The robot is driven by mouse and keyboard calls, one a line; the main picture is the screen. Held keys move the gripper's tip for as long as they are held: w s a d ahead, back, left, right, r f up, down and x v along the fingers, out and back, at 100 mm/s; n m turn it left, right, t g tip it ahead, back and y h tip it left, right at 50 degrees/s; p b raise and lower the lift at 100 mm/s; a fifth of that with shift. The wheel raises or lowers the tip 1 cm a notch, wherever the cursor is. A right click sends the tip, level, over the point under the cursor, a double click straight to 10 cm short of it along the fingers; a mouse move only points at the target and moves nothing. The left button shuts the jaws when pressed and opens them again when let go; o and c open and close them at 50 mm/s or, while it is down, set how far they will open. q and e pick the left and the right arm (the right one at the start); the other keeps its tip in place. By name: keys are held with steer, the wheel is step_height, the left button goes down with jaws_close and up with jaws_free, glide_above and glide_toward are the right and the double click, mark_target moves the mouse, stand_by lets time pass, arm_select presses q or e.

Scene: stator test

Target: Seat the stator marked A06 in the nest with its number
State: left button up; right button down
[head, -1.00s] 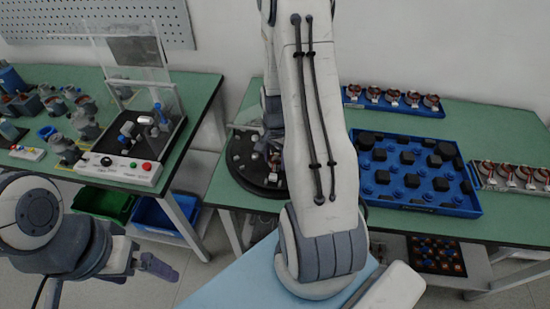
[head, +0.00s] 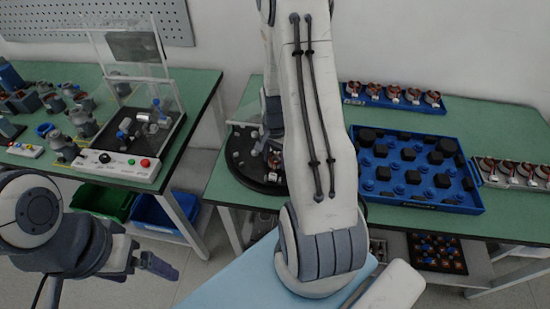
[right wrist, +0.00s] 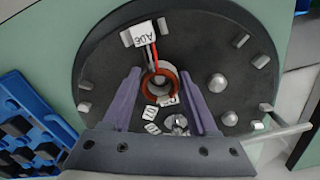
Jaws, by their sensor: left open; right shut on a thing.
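The stator (right wrist: 150,88), a copper-red ring with a pale core, is between the fingers of my right gripper (right wrist: 160,74), which is shut on it. Red, dark and white leads run from it to a white tag (right wrist: 143,33) reading A06, upside down in the right wrist view. The stator is over the dark round plate (right wrist: 105,60); I cannot tell whether it touches it or sits in a nest. Small white labels (right wrist: 151,113) lie beside it, too small to read. In the head view my right arm hides most of that gripper. My left gripper (head: 105,281) is open and empty, low at left.
Metal pegs (right wrist: 217,83) stand on the plate. A blue tray (head: 420,203) of black and blue parts lies right of my right arm. A blue rack (head: 372,101) and a pale rack (head: 515,178) hold other stators. A test rig (head: 120,167) stands on the left table.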

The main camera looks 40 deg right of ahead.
steer(key=shift+f, duration=0.1)
steer(key=shift+c, duration=0.5)
jaws_free()
step_height(320, 180, up, 10)
steer(key=shift+r, duration=0.25)
steer(key=shift+f, duration=0.15)
stand_by(0.3)
